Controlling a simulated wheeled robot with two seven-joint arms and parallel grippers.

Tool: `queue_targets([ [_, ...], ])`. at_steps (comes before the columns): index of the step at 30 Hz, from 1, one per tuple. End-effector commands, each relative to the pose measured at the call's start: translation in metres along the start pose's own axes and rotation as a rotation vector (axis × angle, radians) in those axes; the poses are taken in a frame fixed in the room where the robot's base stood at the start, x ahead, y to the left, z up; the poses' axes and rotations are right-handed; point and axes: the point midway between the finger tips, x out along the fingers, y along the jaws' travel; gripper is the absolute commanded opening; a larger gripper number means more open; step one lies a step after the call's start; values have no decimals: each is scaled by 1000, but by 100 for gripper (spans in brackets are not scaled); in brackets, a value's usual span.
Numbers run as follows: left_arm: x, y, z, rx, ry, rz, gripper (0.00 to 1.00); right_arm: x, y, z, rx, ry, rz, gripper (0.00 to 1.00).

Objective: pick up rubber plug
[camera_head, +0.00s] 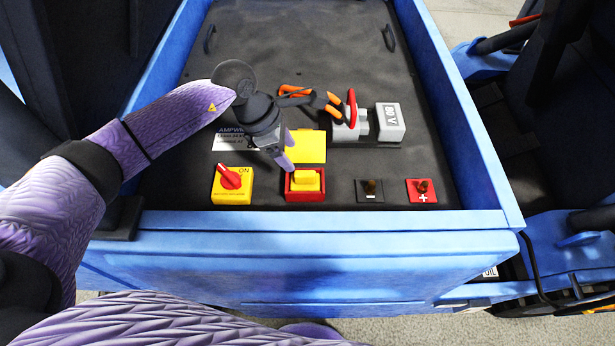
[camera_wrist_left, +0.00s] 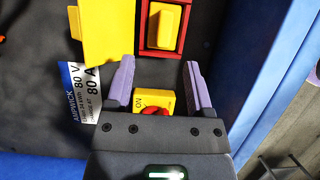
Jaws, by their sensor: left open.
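A yellow block (camera_head: 307,181), which I take for the rubber plug, sits in a red box (camera_head: 290,195) with its yellow lid (camera_head: 308,146) open. The block shows at the top of the left wrist view (camera_wrist_left: 165,26), inside the red frame (camera_wrist_left: 181,40). My left gripper (camera_head: 288,152) is open and empty, above the panel just behind and left of the box. In the left wrist view its fingers (camera_wrist_left: 158,76) stand apart, with the yellow switch (camera_wrist_left: 168,98) visible between them and the block beyond the tips. My right gripper is out of view.
A red-knobbed switch (camera_head: 232,185) lies left of the box; black and red terminals (camera_head: 421,191) lie right. A grey 80 V connector (camera_head: 389,122) with red handle and an orange-black tool (camera_head: 312,97) lie behind. Blue walls (camera_head: 455,120) edge the panel.

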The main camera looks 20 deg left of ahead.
Motion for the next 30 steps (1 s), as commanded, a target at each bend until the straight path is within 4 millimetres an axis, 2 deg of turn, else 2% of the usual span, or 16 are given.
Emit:
queue_targets([
  [1, 17, -1, -2, 1, -1, -3, 68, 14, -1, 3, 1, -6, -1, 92],
  [5, 33, -3, 1, 2, -1, -2, 68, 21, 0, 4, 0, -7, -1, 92],
  [10, 70, -7, 1, -1, 0, -3, 68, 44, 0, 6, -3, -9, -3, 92],
  [17, 68, -6, 4, 0, 0, 1, 66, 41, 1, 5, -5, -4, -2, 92],
  [26, 68, -6, 4, 0, 0, 1, 2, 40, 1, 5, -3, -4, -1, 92],
  [30, 67, -6, 4, 0, 0, 1, 0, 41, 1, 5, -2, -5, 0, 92],
])
